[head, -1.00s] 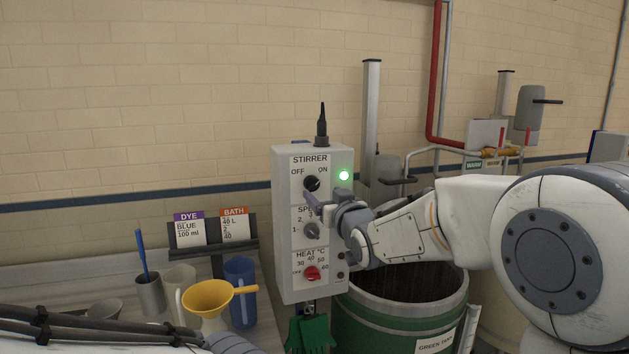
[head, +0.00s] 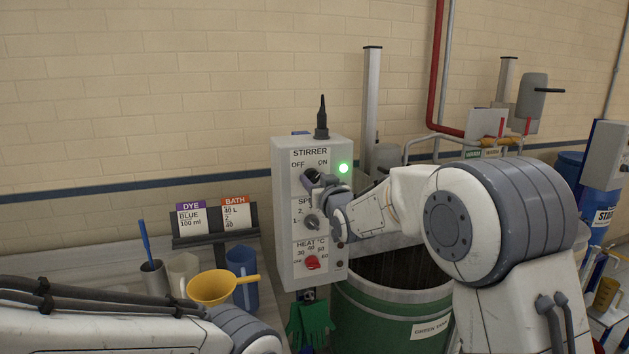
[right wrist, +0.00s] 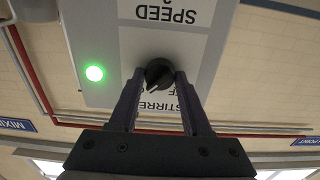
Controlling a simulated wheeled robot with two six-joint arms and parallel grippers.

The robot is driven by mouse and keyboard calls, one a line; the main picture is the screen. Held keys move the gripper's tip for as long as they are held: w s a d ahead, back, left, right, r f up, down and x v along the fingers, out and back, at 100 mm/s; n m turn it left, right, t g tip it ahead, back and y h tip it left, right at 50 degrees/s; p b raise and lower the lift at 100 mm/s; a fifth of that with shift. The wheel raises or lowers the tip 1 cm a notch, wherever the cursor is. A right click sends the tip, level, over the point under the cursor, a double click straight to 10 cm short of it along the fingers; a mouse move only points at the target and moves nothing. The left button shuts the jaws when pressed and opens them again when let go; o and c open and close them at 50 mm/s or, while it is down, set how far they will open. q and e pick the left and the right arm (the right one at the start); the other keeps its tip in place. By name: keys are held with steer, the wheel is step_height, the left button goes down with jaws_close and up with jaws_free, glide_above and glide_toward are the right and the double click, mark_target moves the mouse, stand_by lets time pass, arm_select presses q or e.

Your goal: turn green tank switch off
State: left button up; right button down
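The stirrer switch is a black round knob (head: 311,177) at the top of a grey control box (head: 285,236), between the OFF and ON labels. The green lamp (head: 344,168) beside it is lit. In the right wrist view, which is upside down, the knob (right wrist: 159,73) has its white mark pointing to the lower left, the lamp's side. My right gripper (head: 322,183) is at the knob; in its wrist view the fingers (right wrist: 159,84) lie along both sides and appear to touch it. The green tank (head: 385,318) stands below. My left gripper is out of view.
A speed knob (head: 312,222) and a red heat knob (head: 312,262) sit lower on the box. Green gloves (head: 309,322) hang beneath the box.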

steer(key=shift+f+n+b, duration=0.2)
steer(key=shift+n+b, duration=0.3)
steer(key=shift+b, duration=0.4)
steer(key=n+b, duration=0.9)
steer(key=b, duration=0.3)
steer(key=n+b, duration=0.2)
steer(key=n, duration=0.1)
steer(key=shift+n, duration=0.4)
steer(key=shift+r+n+b, duration=0.15)
steer(key=shift+n+b, duration=0.6)
steer(key=shift+n, duration=1.25)
steer(key=shift+c, duration=1.8)
jaws_free()
